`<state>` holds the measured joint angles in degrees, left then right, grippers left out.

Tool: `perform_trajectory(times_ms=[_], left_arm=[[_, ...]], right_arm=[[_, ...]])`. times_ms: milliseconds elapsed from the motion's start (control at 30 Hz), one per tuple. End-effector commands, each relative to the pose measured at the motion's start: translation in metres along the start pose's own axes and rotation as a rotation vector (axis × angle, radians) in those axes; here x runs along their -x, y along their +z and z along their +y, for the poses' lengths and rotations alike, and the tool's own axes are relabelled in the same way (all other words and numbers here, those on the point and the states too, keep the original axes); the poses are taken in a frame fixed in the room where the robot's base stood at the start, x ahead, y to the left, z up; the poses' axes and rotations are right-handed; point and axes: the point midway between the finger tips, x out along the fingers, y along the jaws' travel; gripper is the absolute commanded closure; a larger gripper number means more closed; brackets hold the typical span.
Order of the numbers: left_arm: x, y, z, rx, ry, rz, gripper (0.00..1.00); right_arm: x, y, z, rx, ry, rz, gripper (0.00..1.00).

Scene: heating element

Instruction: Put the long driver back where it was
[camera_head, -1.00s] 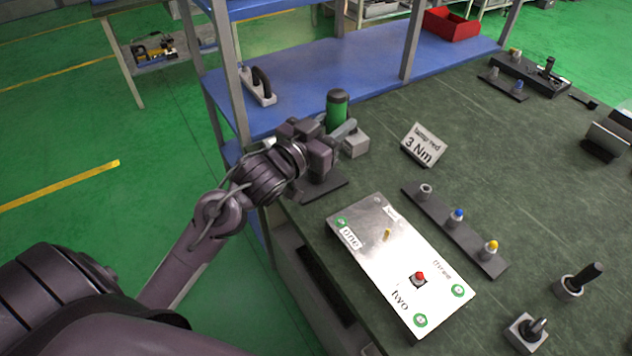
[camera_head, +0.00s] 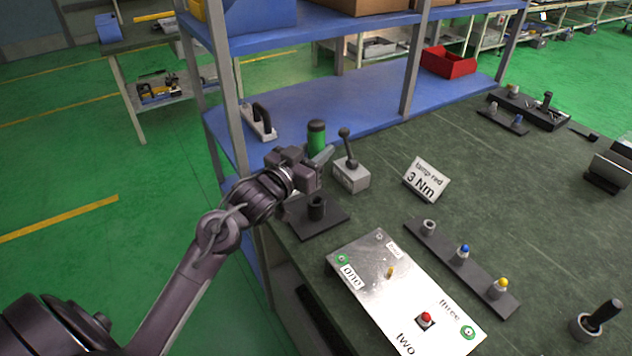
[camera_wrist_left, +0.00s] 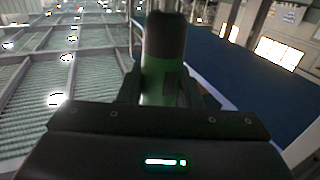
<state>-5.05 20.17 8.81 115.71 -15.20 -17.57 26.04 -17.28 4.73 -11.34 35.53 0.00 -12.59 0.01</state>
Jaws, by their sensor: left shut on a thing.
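A driver with a green body and dark cap (camera_head: 317,137) stands roughly upright in my left gripper (camera_head: 312,168). The gripper is shut on it. Below the gripper, a black holder with a round socket (camera_head: 317,207) stands on a dark base plate (camera_head: 330,222) at the bench's left edge. The gripper is above the holder and a little to its left, apart from it. I cannot see the driver's shaft. My right gripper is not in view.
A grey box with a black lever (camera_head: 350,175) stands just right of the gripper. A "3 Nm" sign (camera_head: 427,180), a white panel (camera_head: 375,270) and a strip with several posts (camera_head: 480,278) lie further right.

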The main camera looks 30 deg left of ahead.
Motion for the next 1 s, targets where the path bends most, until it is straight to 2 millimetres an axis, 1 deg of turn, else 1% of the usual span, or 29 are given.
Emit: perform_trajectory(times_ms=[33, 100, 200, 333, 500, 600, 1000], left_arm=[[0.000, 0.011, 0.000, 0.003, 0.000, 0.000, 1.00], [0.000, 0.023, 0.000, 0.003, 0.000, 0.001, 1.00], [0.000, 0.035, 0.000, 0.001, 0.000, 0.004, 1.00], [0.000, 0.044, 0.000, 0.001, 0.000, 0.004, 1.00], [-0.001, 0.069, 0.000, 0.002, 0.000, 0.003, 1.00], [-0.001, 0.079, 0.000, 0.000, 0.000, 0.005, 1.00], [-0.001, 0.086, 0.000, -0.001, 0.000, 0.006, 1.00]], right_arm=[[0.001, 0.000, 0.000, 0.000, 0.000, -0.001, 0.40], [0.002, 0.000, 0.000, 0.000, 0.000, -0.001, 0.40], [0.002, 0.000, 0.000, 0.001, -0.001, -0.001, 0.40], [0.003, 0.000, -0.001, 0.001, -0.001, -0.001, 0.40], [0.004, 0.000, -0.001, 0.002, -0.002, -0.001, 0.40], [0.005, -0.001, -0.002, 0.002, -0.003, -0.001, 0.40], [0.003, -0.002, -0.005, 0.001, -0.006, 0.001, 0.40]])
